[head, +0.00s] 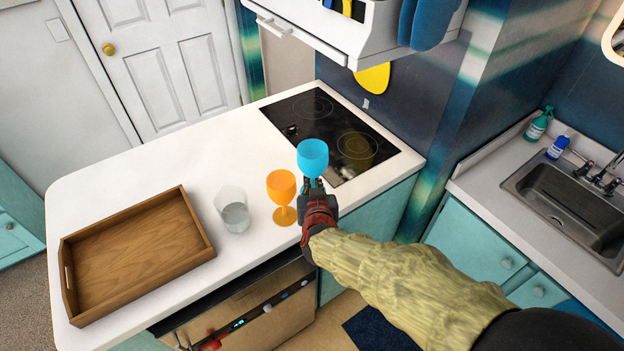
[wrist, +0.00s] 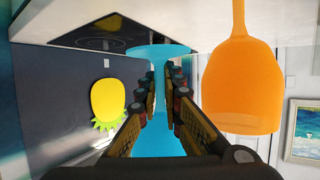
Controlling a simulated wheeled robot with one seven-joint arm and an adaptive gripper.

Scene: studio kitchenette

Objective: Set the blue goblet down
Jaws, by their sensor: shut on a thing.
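The blue goblet (head: 313,158) is upright near the front edge of the white counter, just in front of the cooktop. My gripper (head: 313,184) is shut on its stem. In the wrist view, which is upside down, the goblet's blue foot (wrist: 160,50) shows beyond the fingers (wrist: 160,95), close to the counter surface. I cannot tell whether the foot touches the counter. The lower part of the goblet is hidden by my gripper in the head view.
An orange goblet (head: 281,187) stands close on the left, also large in the wrist view (wrist: 240,85). Left of it are a clear glass (head: 235,214) and a wooden tray (head: 188,197). The black cooktop (head: 322,112) lies behind. Free counter (head: 165,155) spreads behind the tray.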

